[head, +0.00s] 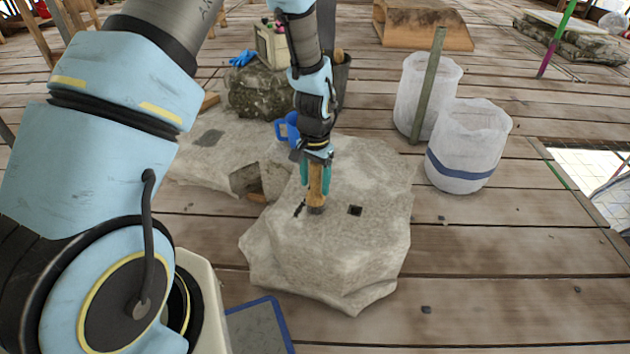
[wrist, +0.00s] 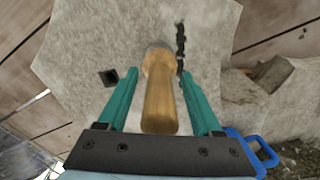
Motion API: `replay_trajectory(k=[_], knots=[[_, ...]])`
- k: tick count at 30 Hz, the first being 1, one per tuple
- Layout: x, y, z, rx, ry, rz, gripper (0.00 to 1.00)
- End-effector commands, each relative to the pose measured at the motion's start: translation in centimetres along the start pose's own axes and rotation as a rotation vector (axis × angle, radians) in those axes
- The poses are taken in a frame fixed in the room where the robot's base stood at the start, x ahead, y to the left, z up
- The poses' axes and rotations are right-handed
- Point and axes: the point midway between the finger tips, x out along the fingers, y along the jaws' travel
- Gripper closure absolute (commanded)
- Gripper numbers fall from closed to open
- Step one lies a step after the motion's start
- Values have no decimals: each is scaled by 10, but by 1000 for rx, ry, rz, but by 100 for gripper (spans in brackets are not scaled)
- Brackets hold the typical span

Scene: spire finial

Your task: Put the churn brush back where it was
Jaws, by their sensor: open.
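A wooden-handled tool, which looks like the churn brush (head: 315,203), stands about upright on top of the pale stone block (head: 372,262). Its lower end is dark; bristles cannot be made out. My gripper (head: 316,187) points down over it, with teal fingers on both sides of the handle. In the wrist view the handle (wrist: 160,105) lies between the open fingers (wrist: 160,75), with a gap visible on each side. A small square hole (head: 355,210) is in the stone just right of the tool, and a dark jagged mark (head: 299,208) is just left.
A blue-handled object (head: 287,130) sits behind my gripper. A mossy stone (head: 258,92) and a dark bucket (head: 341,80) stand farther back. Two white sacks (head: 468,150) stand at right, a wooden post (head: 430,85) beside them.

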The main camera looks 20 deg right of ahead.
Motion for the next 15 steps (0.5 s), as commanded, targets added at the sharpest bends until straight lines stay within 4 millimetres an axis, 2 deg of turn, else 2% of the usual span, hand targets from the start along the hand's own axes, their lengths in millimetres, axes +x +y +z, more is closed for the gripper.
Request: replay_trajectory(k=[4,7,15], knots=[[-4,0,0,0,1,0,33],[-16,0,-1,0,3,0,33],[-72,0,-1,0,4,-1,33]])
